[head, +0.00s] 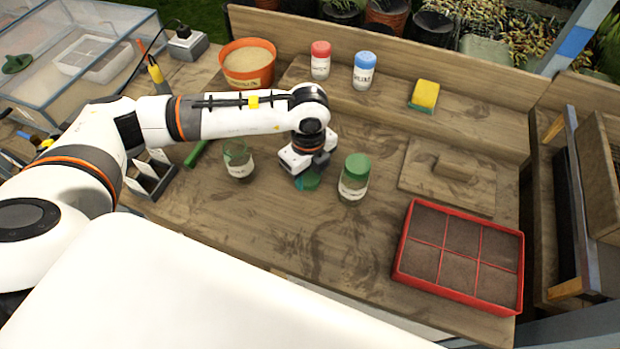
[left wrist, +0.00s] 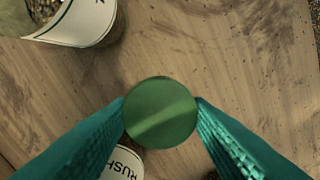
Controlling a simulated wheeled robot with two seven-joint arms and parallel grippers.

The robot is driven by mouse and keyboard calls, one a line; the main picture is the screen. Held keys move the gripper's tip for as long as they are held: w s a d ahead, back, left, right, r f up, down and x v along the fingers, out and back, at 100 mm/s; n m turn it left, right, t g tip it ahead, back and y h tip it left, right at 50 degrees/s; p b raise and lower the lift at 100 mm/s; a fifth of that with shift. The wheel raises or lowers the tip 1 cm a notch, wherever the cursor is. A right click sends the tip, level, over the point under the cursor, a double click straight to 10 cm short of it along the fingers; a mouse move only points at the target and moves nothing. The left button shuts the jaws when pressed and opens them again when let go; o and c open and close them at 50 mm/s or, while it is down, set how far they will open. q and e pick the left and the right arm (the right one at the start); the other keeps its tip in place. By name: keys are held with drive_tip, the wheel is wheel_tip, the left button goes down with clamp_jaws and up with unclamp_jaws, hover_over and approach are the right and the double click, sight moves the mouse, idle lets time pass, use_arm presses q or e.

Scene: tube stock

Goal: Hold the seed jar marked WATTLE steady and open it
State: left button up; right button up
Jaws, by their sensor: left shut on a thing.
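An open glass jar (head: 238,163) with a white label stands upright on the bench, left of my left gripper. It also shows in the left wrist view (left wrist: 90,22), with seeds inside and no lid. Its name cannot be read. My left gripper (head: 308,178) is shut on a green round lid (left wrist: 160,112), one finger on each side. The lid is clear of the open jar; its height above the bench is hard to judge. A second jar (head: 354,180) with its green lid on stands just right of the gripper. My right gripper is not in view.
A label reading RUSH (left wrist: 122,164) shows below the held lid. A red-capped jar (head: 320,62), a blue-capped jar (head: 364,72) and a sponge (head: 425,95) stand at the back. A red seed tray (head: 402,262) lies at the right. Bench in front of the jars is clear.

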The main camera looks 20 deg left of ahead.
sight(308, 176)
use_arm(q)
wheel_tip(308, 176, down, 3)
drive_tip(key=shift+f+p, duration=0.2)
drive_tip(key=shift+p, duration=0.1)
drive_tip(key=shift+f, duration=0.15)
drive_tip(key=shift+f, duration=0.1)
drive_tip(key=shift+f, duration=0.15)
drive_tip(key=o, duration=1.1)
drive_tip(key=shift+r, duration=0.2)
